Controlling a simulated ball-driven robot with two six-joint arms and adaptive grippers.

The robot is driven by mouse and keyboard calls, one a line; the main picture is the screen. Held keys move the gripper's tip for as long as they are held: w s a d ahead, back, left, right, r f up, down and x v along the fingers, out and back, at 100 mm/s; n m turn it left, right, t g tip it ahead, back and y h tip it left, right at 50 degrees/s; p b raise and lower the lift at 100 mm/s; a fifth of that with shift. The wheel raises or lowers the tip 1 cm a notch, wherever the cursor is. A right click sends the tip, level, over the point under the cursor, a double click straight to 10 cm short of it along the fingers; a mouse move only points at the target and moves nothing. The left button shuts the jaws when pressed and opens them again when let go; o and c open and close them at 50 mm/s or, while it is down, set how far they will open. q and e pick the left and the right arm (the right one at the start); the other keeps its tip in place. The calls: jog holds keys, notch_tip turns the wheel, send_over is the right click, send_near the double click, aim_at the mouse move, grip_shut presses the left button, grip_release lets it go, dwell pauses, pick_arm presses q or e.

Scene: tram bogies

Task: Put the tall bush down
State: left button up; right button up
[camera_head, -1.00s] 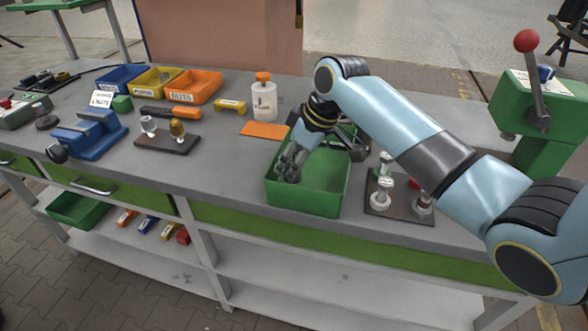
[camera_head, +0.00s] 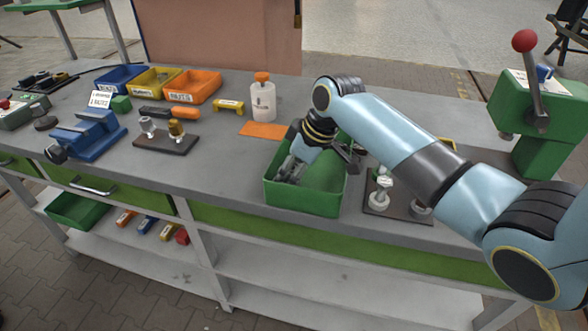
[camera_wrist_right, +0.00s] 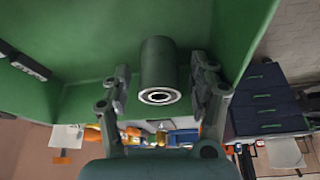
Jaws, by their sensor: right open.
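The tall bush (camera_wrist_right: 159,62) shows in the right wrist view as a dark grey-green cylinder with a pale ring around its open end. It is against the green inside of the green bin (camera_wrist_right: 60,25); whether it stands on the floor cannot be told. My right gripper (camera_wrist_right: 161,80) is open, with one finger on each side of the bush and gaps visible between them. In the head view, my right gripper (camera_head: 287,170) reaches down into the green bin (camera_head: 302,199), and the bush is hidden there. My left gripper is not in view.
A dark fixture plate (camera_head: 385,207) with pale parts stands right of the bin. An orange mat (camera_head: 263,130) and a white bottle (camera_head: 263,103) are behind it. A green lever press (camera_head: 540,130) stands at the right.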

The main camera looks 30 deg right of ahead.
jog(key=v, duration=1.2)
jog(key=shift+s+r, duration=0.1)
jog(key=s+a+f+m+h, duration=0.1)
jog(key=s+a+m+h, duration=0.1)
jog(key=s, duration=0.9)
jog(key=s+a+f+m+h, duration=0.1)
jog(key=s+a+f+m, duration=0.15)
jog(key=s, duration=0.85)
jog(key=s+d+f+g+b, duration=0.15)
jog(key=f+b, duration=0.35)
jog(key=f, duration=1.4)
jog(key=s+d+f+b, duration=0.25)
jog(key=f+b, duration=0.25)
jog(key=f, duration=1.5)
jog(key=s+f+g+b, duration=0.1)
jog(key=s+f+b, duration=0.5)
jog(key=s+f, duration=1.1)
notch_tip(320, 180, down, 2)
jog(key=shift+s+f+m, duration=0.1)
jog(key=shift+s+m, duration=0.05)
jog(key=shift+m, duration=0.3)
